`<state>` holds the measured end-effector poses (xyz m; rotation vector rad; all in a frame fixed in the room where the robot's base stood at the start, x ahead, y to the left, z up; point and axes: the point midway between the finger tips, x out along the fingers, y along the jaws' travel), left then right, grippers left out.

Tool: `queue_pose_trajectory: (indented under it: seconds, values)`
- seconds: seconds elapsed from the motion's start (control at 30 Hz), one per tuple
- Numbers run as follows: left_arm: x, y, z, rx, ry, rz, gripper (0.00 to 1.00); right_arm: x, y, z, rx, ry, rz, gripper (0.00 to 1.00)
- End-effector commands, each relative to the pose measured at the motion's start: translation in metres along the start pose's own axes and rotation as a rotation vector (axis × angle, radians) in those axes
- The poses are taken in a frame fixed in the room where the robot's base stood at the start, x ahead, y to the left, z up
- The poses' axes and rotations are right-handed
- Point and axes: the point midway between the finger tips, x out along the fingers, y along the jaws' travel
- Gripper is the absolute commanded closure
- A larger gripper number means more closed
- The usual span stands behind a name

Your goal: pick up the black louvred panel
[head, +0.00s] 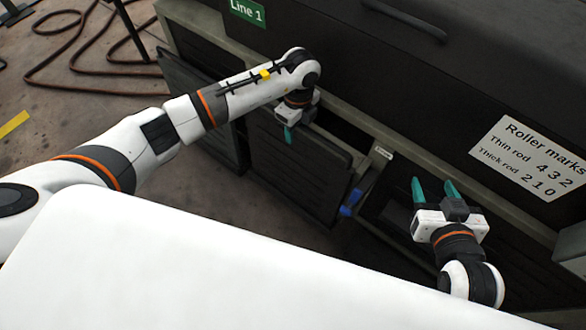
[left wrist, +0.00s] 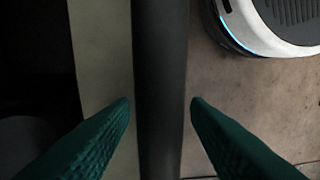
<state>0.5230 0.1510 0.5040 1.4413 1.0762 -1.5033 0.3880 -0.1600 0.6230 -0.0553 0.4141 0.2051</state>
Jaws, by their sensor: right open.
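A black louvred panel (head: 300,175) stands low against the front of the dark machine, tilted in the head view. My left gripper (head: 288,134) is at its top edge, fingers pointing down. In the left wrist view, a dark grey vertical edge (left wrist: 160,90), apparently the panel's, lies between the two green fingers. The fingertips sit close on either side of it; whether they touch or press it cannot be told. My right gripper (head: 434,188) is open and empty, further right in front of the machine.
Another dark panel (head: 205,110) stands to the left. A blue piece (head: 352,202) is right of the panel, beside an opening in the machine front. A sign (head: 530,155) with roller marks is on the cover. Brown hose (head: 75,60) lies on the floor.

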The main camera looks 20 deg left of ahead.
Motion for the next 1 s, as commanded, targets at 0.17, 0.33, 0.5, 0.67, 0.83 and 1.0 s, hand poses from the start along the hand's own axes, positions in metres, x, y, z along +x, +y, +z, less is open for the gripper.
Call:
queue_pose_trajectory:
  seconds: [0.17, 0.33, 0.5, 0.67, 0.83, 1.0]
  values:
    - [-0.0003, 0.0000, 0.0001, 0.000, 0.000, 0.000, 0.87, 0.0000, 0.0000, -0.0003, 0.000, 0.001, 0.000, 0.48]
    - [-0.0004, 0.0001, 0.0001, 0.000, 0.000, 0.000, 1.00, 0.0000, 0.0001, -0.0005, 0.000, 0.002, 0.000, 0.48]
    - [-0.0005, 0.0001, 0.0000, 0.000, 0.000, 0.000, 1.00, 0.0001, 0.0002, -0.0006, 0.000, 0.003, 0.000, 0.48]
    - [-0.0006, 0.0001, 0.0000, 0.000, 0.000, 0.000, 1.00, 0.0001, 0.0002, -0.0007, 0.000, 0.003, 0.000, 0.48]
    - [-0.0006, 0.0002, 0.0000, 0.000, 0.000, 0.000, 1.00, 0.0001, 0.0002, -0.0008, 0.000, 0.004, 0.000, 0.48]
    - [-0.0007, 0.0002, -0.0001, 0.000, 0.000, 0.001, 1.00, 0.0001, 0.0001, -0.0008, 0.000, 0.003, 0.000, 0.48]
